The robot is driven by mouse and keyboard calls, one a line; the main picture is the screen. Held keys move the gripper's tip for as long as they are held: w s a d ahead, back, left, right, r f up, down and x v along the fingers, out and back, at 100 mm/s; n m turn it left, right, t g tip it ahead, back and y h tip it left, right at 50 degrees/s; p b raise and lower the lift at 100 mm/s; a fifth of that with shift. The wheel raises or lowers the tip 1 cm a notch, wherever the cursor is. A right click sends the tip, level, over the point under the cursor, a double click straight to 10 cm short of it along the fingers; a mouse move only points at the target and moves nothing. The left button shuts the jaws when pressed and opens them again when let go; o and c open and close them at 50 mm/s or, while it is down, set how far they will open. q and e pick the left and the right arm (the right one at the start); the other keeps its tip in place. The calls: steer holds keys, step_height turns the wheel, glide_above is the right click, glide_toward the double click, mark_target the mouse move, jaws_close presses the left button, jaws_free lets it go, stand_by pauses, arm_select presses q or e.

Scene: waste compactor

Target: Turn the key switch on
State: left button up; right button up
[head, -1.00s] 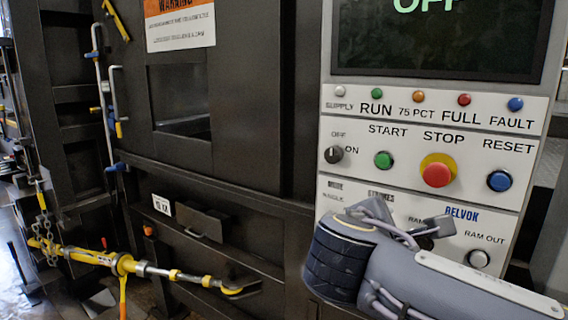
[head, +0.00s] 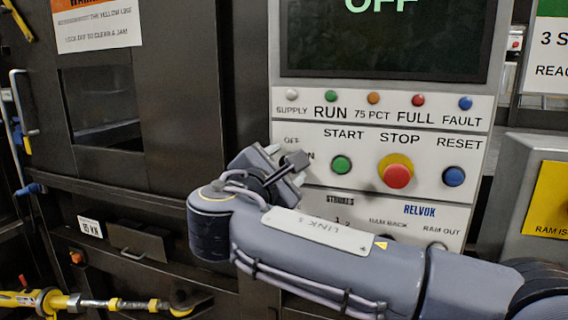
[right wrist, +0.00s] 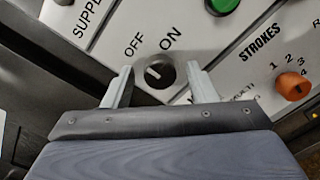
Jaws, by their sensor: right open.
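The key switch (right wrist: 160,71) is a round black knob with a white mark, between the OFF and ON labels on the control panel. In the right wrist view its mark points toward OFF. My right gripper (right wrist: 161,84) is open, with one finger on each side of the knob; I cannot tell whether either finger touches it. In the head view my right gripper (head: 290,165) is in front of the switch and hides it. The screen (head: 390,35) above reads OFF. My left gripper is not in view.
Close by on the panel are the green START button (head: 341,165), red STOP button (head: 397,175) and blue RESET button (head: 453,176). An orange STROKES knob (right wrist: 292,86) lies right of the gripper. A yellow tool (head: 60,301) is at lower left.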

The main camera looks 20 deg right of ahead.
steer(key=shift+w, duration=0.1)
steer(key=c, duration=1)
steer(key=shift+o, duration=0.2)
steer(key=shift+f, duration=0.1)
steer(key=m+b, duration=0.6)
steer(key=m, duration=0.5)
steer(key=shift+m+y+b, duration=0.3)
steer(key=shift+b, duration=0.05)
